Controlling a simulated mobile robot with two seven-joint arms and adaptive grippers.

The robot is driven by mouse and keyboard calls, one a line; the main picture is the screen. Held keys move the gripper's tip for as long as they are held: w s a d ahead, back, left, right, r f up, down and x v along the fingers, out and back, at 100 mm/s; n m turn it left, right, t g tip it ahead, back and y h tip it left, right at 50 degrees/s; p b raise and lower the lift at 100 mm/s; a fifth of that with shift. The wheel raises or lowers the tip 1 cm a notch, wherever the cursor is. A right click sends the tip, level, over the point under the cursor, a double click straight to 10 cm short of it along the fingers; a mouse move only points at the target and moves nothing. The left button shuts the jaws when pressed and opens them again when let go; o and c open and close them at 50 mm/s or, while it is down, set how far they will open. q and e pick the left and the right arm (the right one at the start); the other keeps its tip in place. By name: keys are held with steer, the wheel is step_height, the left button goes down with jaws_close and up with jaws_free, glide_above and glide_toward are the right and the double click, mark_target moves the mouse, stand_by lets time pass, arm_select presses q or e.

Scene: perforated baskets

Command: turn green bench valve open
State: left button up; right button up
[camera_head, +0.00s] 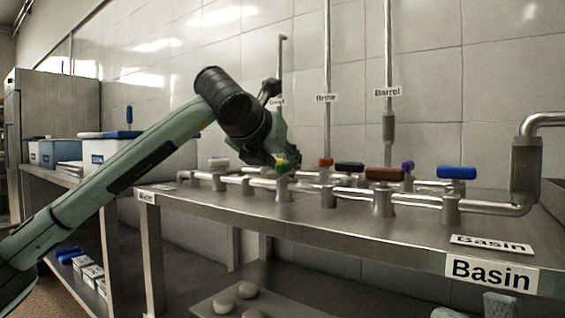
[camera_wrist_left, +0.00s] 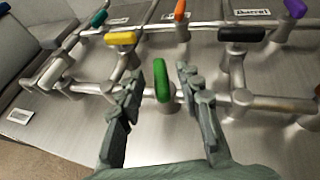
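The green bench valve handle (camera_head: 283,168) stands on the pipework on the steel bench, in the front row. In the left wrist view the green handle (camera_wrist_left: 162,80) lies between my left gripper's two fingers and appears turned across the pipe it sits on. My left gripper (camera_wrist_left: 160,92) is open, with a visible gap on each side of the handle. My right gripper is in neither view.
Near the green handle are yellow (camera_wrist_left: 122,38), black (camera_wrist_left: 242,34), orange (camera_wrist_left: 180,10) and white (camera_wrist_left: 57,71) handles. Brown (camera_head: 385,174) and blue (camera_head: 456,173) handles stand to the right. Vertical pipes rise behind.

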arm_select(q)
steer(key=shift+w+d+f, duration=0.1)
steer(key=shift+w+f, duration=0.1)
steer(key=shift+w, duration=0.2)
jaws_close()
